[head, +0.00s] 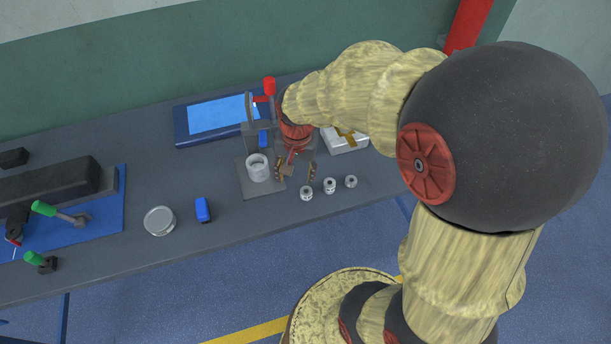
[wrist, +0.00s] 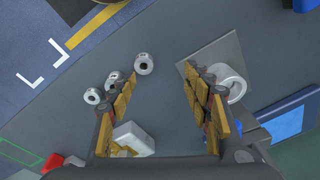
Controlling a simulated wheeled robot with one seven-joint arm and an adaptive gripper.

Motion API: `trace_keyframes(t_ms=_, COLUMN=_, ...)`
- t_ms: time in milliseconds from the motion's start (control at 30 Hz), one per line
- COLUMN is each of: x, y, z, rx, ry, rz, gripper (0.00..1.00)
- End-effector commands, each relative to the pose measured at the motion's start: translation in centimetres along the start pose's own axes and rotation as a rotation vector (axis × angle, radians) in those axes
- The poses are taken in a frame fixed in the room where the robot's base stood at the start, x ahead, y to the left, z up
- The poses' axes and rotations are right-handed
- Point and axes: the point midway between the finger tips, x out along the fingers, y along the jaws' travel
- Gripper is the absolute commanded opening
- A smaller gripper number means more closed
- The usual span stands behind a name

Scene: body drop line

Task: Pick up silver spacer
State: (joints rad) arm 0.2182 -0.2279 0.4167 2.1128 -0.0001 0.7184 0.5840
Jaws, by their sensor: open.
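Three small silver spacers with dark centre holes stand in a row on the grey bench in the head view: a left one (head: 306,194), a middle one (head: 330,186) and a right one (head: 351,181). The wrist view shows them on its left, the nearest to the jaws' gap (wrist: 144,63) just beyond the left finger's tip. My gripper (head: 296,172) is open and empty, pointing down over the bench between the spacers and a larger pale ring (head: 257,168) on a grey plate (head: 246,186). In the wrist view my gripper (wrist: 159,74) has bare bench between its fingers.
A toggle clamp with a red handle (head: 269,86) stands behind the ring, and a blue-framed panel (head: 180,126) lies behind it. A white box (head: 345,141) is behind the spacers. A round tin (head: 159,221) and blue block (head: 203,210) lie left. The bench front edge is close to the spacers.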

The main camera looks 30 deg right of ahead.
Motion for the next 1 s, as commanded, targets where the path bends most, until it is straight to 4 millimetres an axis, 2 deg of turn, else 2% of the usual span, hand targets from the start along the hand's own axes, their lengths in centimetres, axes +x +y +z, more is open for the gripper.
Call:
trace_keyframes(t_ms=33, x=-0.3, y=0.4, z=-0.8, rx=0.054, ry=-0.027, rz=0.021, gripper=0.50)
trace_keyframes(t_ms=133, x=0.9, y=0.9, z=-1.8, rx=0.146, ry=-0.057, rz=0.046, gripper=0.50)
trace_keyframes(t_ms=333, x=2.7, y=1.8, z=-2.5, rx=0.250, ry=-0.089, rz=0.077, gripper=0.50)
trace_keyframes(t_ms=767, x=7.0, y=2.5, z=-1.9, rx=0.264, ry=-0.095, rz=0.082, gripper=0.50)
trace_keyframes(t_ms=1000, x=10.2, y=3.1, z=-1.3, rx=0.263, ry=-0.094, rz=0.081, gripper=0.50)
